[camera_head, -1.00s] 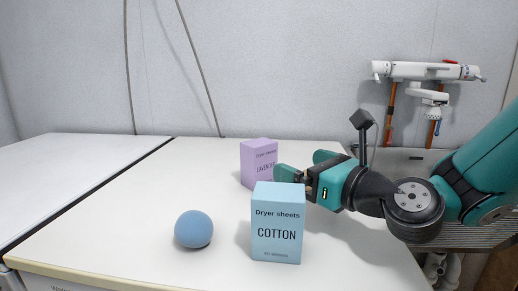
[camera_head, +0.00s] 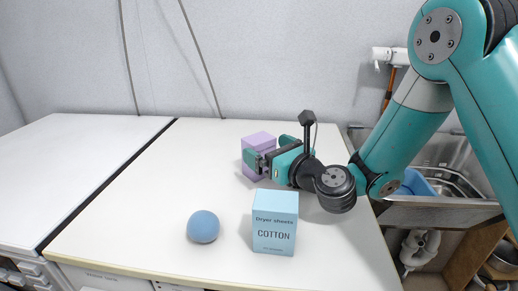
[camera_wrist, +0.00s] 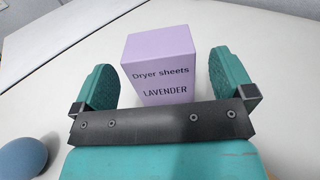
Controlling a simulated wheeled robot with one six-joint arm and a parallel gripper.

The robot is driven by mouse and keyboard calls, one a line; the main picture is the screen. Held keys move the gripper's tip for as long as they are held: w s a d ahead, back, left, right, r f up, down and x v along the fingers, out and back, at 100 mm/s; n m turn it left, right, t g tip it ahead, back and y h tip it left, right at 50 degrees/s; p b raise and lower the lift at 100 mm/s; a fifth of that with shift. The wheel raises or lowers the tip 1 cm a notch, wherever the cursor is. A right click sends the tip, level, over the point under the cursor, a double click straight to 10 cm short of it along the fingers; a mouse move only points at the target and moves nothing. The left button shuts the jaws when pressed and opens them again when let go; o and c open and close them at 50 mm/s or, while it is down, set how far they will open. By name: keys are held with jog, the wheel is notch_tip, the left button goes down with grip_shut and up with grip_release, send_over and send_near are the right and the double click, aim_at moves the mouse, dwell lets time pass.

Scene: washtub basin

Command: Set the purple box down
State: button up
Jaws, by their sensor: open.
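The purple box (camera_head: 258,144), labelled Dryer sheets Lavender, stands upright on the white worktop (camera_head: 150,215) toward the back. It also shows in the wrist view (camera_wrist: 160,68), between the two teal fingers. My gripper (camera_head: 266,152) is open around the box, with one finger on each side. In the wrist view (camera_wrist: 168,85) gaps show between the box and both fingers. In the head view my gripper hides the lower front of the box.
A light blue Cotton box (camera_head: 275,222) stands upright in front of my gripper. A blue ball (camera_head: 203,227) lies to its left. A sink (camera_head: 445,190) with a blue item inside is at the right. The worktop's left part is clear.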

jog(key=p+x, duration=0.1)
jog(key=x, duration=0.1)
jog(key=shift+w+a+r+p, duration=0.25)
jog(key=shift+p, duration=0.1)
jog(key=shift+w+a+f, duration=0.2)
jog(key=shift+w+f, duration=0.05)
jog(key=shift+w, duration=0.15)
jog(key=c, duration=1.1)
